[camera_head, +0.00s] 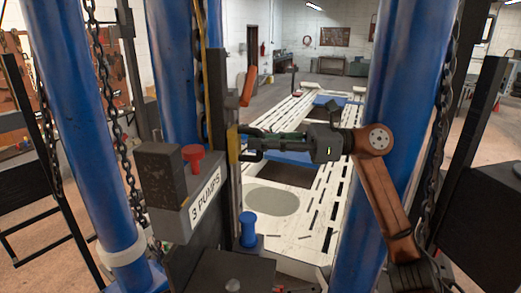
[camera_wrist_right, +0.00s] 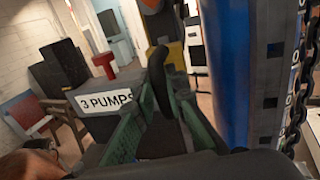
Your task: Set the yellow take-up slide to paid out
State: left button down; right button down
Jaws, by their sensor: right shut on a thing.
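The yellow take-up slide (camera_head: 234,143) is a narrow upright yellow piece on the dark post in the middle of the head view. In the right wrist view a yellow part (camera_wrist_right: 175,52) shows just beyond the fingers. My right gripper (camera_head: 243,144) reaches in from the right, with its fingertips at the slide, shut on it. The exact contact is partly hidden by the fingers. In the right wrist view the gripper (camera_wrist_right: 162,82) has its green linkages drawn toward a dark upright piece between them. My left gripper is out of view.
A block labelled "3 PUMPS" (camera_head: 205,203) with a red knob (camera_head: 192,157) stands left of the gripper. A blue knob (camera_head: 248,230) is below, an orange handle (camera_head: 248,86) above. Blue columns (camera_head: 412,70) and chains (camera_head: 441,120) flank the arm.

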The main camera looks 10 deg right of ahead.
jog(key=shift+d+r, duration=0.15)
jog(key=shift+r, duration=0.35)
jog(key=c, duration=2)
grip_release()
jog(key=shift+f, duration=0.15)
jog(key=shift+o, duration=0.2)
jog(key=shift+f, duration=0.1)
jog(key=s+d, duration=0.2)
jog(key=d, duration=0.9)
jog(key=shift+s+d, duration=0.15)
jog(key=shift+d, duration=0.2)
